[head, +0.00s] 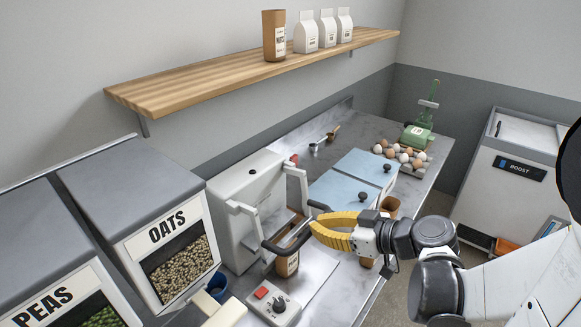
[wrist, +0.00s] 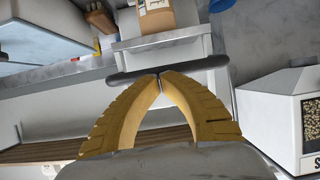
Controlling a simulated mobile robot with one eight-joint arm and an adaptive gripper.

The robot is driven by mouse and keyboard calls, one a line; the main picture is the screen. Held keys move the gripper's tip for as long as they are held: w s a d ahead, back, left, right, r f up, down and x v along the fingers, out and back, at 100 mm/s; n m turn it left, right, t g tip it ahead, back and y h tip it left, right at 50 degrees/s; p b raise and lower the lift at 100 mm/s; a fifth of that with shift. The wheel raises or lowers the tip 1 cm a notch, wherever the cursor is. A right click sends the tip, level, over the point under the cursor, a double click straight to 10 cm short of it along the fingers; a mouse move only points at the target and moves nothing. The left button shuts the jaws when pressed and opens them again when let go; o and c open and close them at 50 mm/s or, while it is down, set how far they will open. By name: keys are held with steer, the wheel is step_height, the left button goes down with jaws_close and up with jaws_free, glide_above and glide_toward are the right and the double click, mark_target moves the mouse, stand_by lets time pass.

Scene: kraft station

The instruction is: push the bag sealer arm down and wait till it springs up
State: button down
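The bag sealer (head: 250,190) is a pale grey box on the counter. Its arm has two light side bars joined by a dark handle bar (head: 275,247), which reaches out in front of the box. A brown kraft bag (head: 287,264) with a label stands below the bar; it shows at the top of the wrist view (wrist: 165,18). My gripper (head: 313,224) has yellow fingers and is at the handle bar, covering part of it in the head view. In the wrist view the fingertips (wrist: 160,76) meet and overlap the edge of the bar (wrist: 190,66). I cannot tell whether they touch it.
A control box (head: 272,303) with a red button and a knob sits in front of the sealer. Grain bins labelled OATS (head: 130,195) and PEAS (head: 40,240) stand left. Blue-lidded containers (head: 360,170) and eggs (head: 403,154) are behind right. A wooden shelf (head: 200,80) hangs above.

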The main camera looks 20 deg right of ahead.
steer(key=shift+w+a+f+b, duration=0.15)
steer(key=shift+f+b, duration=0.35)
steer(key=shift+f, duration=0.1)
steer(key=shift+w+a+f+b, duration=0.15)
steer(key=shift+f+b, duration=0.35)
steer(key=shift+f, duration=0.05)
